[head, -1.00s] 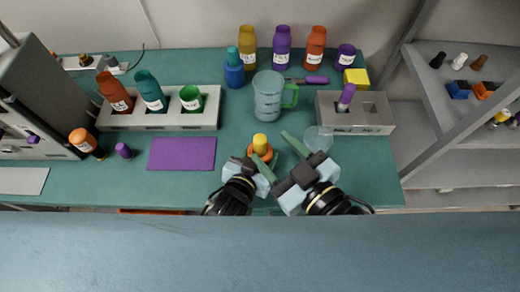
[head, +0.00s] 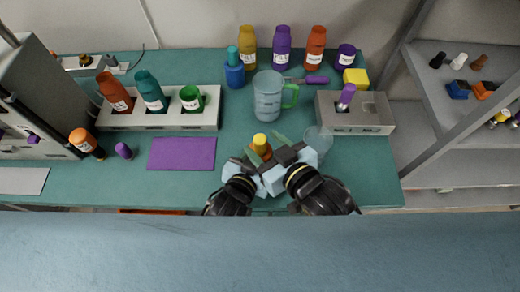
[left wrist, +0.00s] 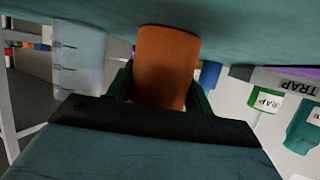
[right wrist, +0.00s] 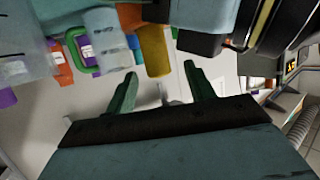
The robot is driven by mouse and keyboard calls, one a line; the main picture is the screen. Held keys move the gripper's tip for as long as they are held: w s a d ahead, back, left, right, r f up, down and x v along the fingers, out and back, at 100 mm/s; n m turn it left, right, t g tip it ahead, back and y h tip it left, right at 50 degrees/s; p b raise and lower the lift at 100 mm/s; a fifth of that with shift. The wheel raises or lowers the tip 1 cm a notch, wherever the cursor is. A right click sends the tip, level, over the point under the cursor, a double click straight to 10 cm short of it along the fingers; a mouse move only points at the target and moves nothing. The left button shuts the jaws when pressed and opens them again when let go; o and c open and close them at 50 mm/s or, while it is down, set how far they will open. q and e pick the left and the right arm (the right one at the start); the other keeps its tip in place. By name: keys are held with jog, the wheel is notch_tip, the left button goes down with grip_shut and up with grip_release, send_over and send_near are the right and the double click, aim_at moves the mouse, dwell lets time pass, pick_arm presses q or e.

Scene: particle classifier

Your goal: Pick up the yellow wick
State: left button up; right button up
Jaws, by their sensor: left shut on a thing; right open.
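The yellow wick (head: 260,139) stands upright at the top of an orange holder (head: 264,152) near the front middle of the table. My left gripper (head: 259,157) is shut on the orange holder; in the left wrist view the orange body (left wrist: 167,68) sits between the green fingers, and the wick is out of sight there. My right gripper (head: 278,147) is open, close at the right of the wick. In the right wrist view the yellow wick (right wrist: 155,50) shows ahead, between the lines of the two spread fingers (right wrist: 160,88). Contact with the wick cannot be seen.
A clear beaker (head: 319,140) stands just right of my right gripper. A measuring jug (head: 268,97) with a green handle stands behind. A grey block (head: 374,118) is at the right, a purple mat (head: 181,154) at the left. Bottles line the back.

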jog(key=shift+x, duration=1.5)
jog(key=shift+d+r, duration=0.1)
jog(key=shift+c, duration=0.4)
grip_shut()
